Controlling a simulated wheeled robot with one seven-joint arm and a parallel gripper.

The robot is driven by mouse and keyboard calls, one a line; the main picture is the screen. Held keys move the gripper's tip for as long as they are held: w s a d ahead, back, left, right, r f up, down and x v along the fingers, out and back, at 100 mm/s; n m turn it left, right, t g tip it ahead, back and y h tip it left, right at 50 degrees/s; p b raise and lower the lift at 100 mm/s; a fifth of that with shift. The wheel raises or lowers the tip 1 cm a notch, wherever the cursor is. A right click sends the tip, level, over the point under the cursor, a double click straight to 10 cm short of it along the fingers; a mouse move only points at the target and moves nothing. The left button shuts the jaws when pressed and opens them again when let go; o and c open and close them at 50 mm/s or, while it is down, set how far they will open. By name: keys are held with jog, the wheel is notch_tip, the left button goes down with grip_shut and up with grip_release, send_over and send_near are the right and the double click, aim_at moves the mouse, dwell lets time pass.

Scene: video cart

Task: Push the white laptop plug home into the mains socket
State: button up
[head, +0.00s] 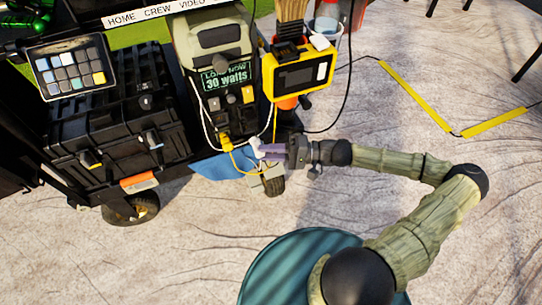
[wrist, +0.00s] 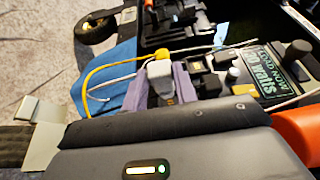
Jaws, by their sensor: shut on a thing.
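The white plug (head: 255,148) is held between the purple fingers of my gripper (head: 264,151), in front of the lower right of the power unit (head: 193,65). In the wrist view the plug (wrist: 159,70) shows grey-white between the two purple fingertips (wrist: 160,80), facing the dark front panel (wrist: 205,78). I cannot make out the mains socket itself, and I cannot tell whether the plug's pins touch it. A yellow plug (head: 227,143) with a yellow cable sits at the panel just left of the white plug. It also shows in the wrist view (wrist: 187,56).
A yellow meter (head: 297,77) stands right of the power unit. A black case (head: 112,110) is at left on the cart. White and yellow cables hang near my gripper. A blue cloth (head: 217,168) hangs below.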

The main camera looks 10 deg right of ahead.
jog(key=shift+w+a+b, duration=0.3)
jog(key=shift+w+b, duration=0.05)
jog(key=shift+w, duration=0.55)
jog(key=shift+w+a+b, duration=0.25)
jog(key=shift+w+b, duration=0.05)
jog(key=shift+w, duration=0.6)
jog(key=shift+w+d+p, duration=0.1)
jog(key=shift+p, duration=0.25)
jog(key=shift+p, duration=1)
dwell(0.8)
jog(key=shift+w+a, duration=0.2)
jog(key=shift+w, duration=0.35)
dwell(1.2)
jog(key=o, duration=1)
jog(key=shift+o, duration=0.2)
jog(key=s+d+p, duration=0.2)
jog(key=d+p, duration=0.3)
jog(key=d, duration=1.2)
jog(key=shift+d+p, duration=0.2)
jog(key=shift+p, duration=0.15)
